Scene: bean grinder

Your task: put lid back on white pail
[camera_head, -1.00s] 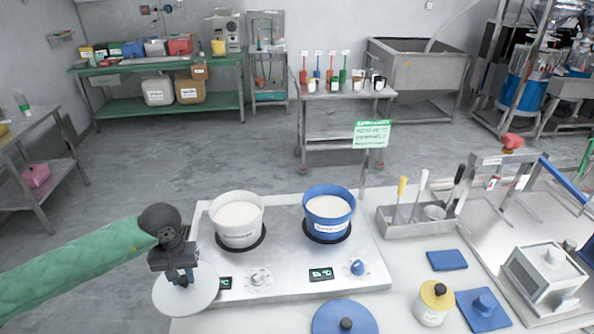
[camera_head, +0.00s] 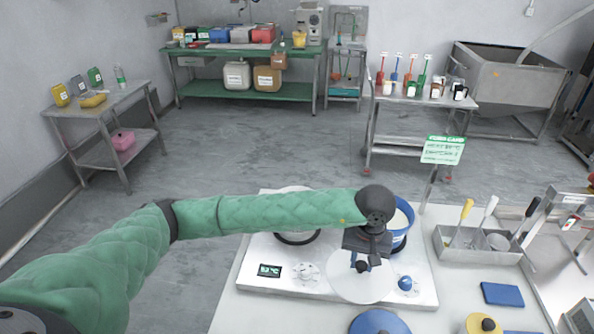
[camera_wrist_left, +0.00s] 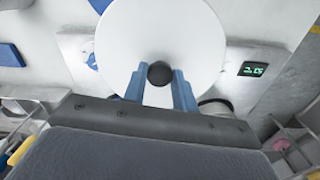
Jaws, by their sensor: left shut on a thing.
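My left gripper (camera_head: 362,265) is shut on the dark knob of the white lid (camera_head: 350,287). In the left wrist view, the blue fingers (camera_wrist_left: 160,88) clasp the knob (camera_wrist_left: 160,73) at the middle of the round lid (camera_wrist_left: 155,30). The lid is in front of the blue pail (camera_head: 402,238), over the front right part of the hotplate; its height is hard to tell. The white pail (camera_head: 293,188) is mostly hidden behind my green sleeve; only a sliver of its rim shows at the back left. My right gripper is not in view.
The steel hotplate (camera_head: 255,255) has a dark ring (camera_head: 297,240) at its left place. A blue lid (camera_head: 380,322) and a yellow-topped jar (camera_head: 482,324) stand at the front. A utensil tray (camera_head: 480,246) and a blue pad (camera_head: 502,294) are on the right.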

